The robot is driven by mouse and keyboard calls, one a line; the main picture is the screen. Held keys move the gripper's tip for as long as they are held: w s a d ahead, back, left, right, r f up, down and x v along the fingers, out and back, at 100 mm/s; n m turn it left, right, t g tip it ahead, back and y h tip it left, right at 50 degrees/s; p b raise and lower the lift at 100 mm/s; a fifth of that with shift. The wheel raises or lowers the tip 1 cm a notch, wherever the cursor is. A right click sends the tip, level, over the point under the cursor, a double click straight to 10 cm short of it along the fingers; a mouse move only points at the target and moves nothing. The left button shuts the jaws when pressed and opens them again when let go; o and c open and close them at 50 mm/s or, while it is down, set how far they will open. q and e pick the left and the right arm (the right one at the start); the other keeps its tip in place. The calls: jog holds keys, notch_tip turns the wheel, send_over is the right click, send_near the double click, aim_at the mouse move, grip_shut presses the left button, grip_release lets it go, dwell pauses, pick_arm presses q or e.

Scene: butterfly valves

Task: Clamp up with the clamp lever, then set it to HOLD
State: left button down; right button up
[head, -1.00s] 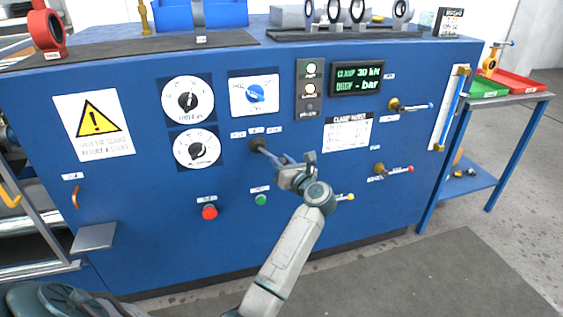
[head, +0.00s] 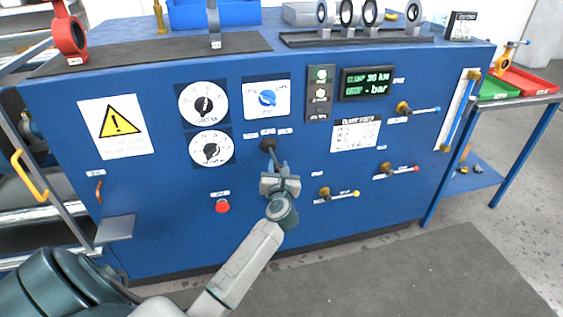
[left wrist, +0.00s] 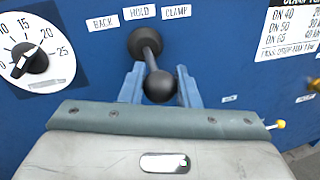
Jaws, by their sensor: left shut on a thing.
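The clamp lever (head: 268,145) is a dark lever with a round boss on the blue panel, under a row of small labels. In the left wrist view its knob (left wrist: 159,87) hangs below the boss, slightly to the right, under the HOLD label (left wrist: 139,12), with BACK to the left and CLAMP to the right. My left gripper (head: 279,172) is shut on the lever, its blue fingers (left wrist: 159,90) on either side of the knob. The display (head: 368,83) reads CLAMP 30 kN and DROP - bar. My right gripper is not in view.
Two dials (head: 203,104), a blue selector knob (head: 267,97) and a red button (head: 222,206) are on the panel around the lever. Several small valve handles (head: 337,194) stick out to the right. The floor in front is clear.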

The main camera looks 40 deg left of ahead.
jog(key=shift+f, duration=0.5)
pick_arm(q)
jog(key=c, duration=1.1)
grip_release()
jog(key=shift+a, duration=0.1)
jog(key=shift+s, duration=0.1)
jog(key=v, duration=1)
jog(key=shift+s+d, duration=0.25)
jog(key=shift+s, duration=0.05)
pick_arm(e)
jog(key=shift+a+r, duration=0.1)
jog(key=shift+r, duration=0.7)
